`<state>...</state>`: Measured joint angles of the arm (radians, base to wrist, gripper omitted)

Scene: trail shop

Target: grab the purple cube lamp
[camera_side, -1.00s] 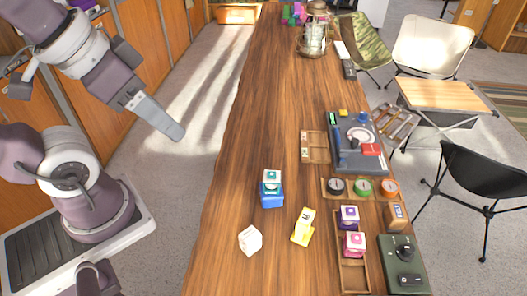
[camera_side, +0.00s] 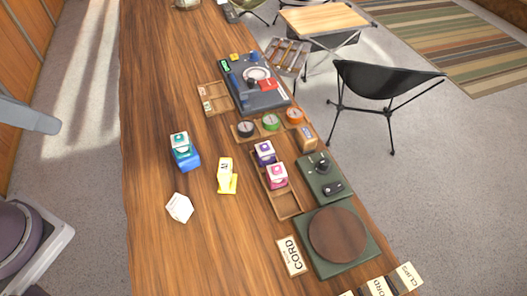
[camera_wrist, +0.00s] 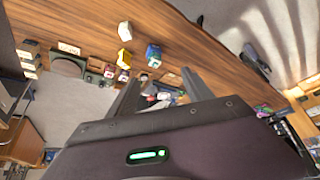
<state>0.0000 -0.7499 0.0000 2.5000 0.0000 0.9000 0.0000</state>
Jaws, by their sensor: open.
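The purple cube lamp (camera_side: 265,153) stands in the upper part of a narrow wooden tray (camera_side: 288,206), right beside a pink cube lamp (camera_side: 277,176). In the wrist view a small purple block (camera_wrist: 123,76) beside a pink one looks like it, but it is tiny there. My gripper (camera_wrist: 160,90) is open and empty, its two dark fingers spread in the wrist view. It is well away from the lamp. In the side view only a grey part of my arm shows at the left edge, off the table.
A teal-and-blue cube stack (camera_side: 184,153), a yellow block (camera_side: 227,176) and a white block (camera_side: 179,207) stand left of the tray. Three round pucks (camera_side: 270,122) sit above it. A green control box (camera_side: 320,176) is close on its right. The table's left part is bare.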

